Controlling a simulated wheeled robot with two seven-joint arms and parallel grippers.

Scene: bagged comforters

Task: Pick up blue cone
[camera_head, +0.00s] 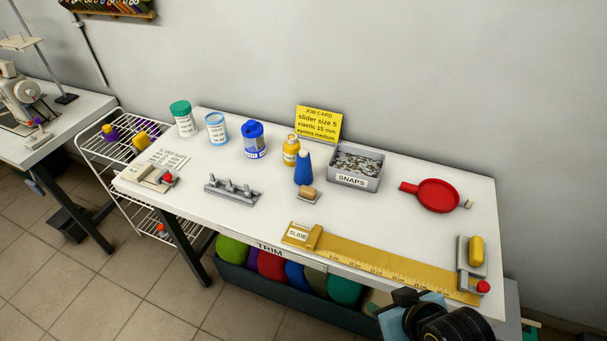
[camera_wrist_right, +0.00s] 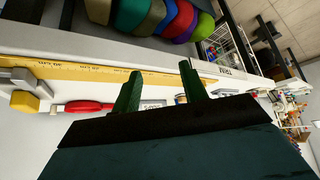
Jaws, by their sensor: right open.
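The blue cone (camera_head: 303,170) stands upright on the white table in the head view. It is left of the grey SNAPS bin, in front of a yellow bottle and behind a small tan-topped block. My right gripper (camera_head: 408,302) is at the table's front edge at the lower right, well apart from the cone. In the right wrist view its two green fingers (camera_wrist_right: 160,88) are spread open with nothing held between them. I cannot make out the cone clearly in that view. My left gripper is not in view.
A yellow ruler (camera_head: 385,268) lies along the front edge. The SNAPS bin (camera_head: 354,181) is right of the cone, with a red round dish (camera_head: 438,195) farther right. A grey rack (camera_head: 232,194) and several jars stand left. A trim bin (camera_head: 240,281) sits below.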

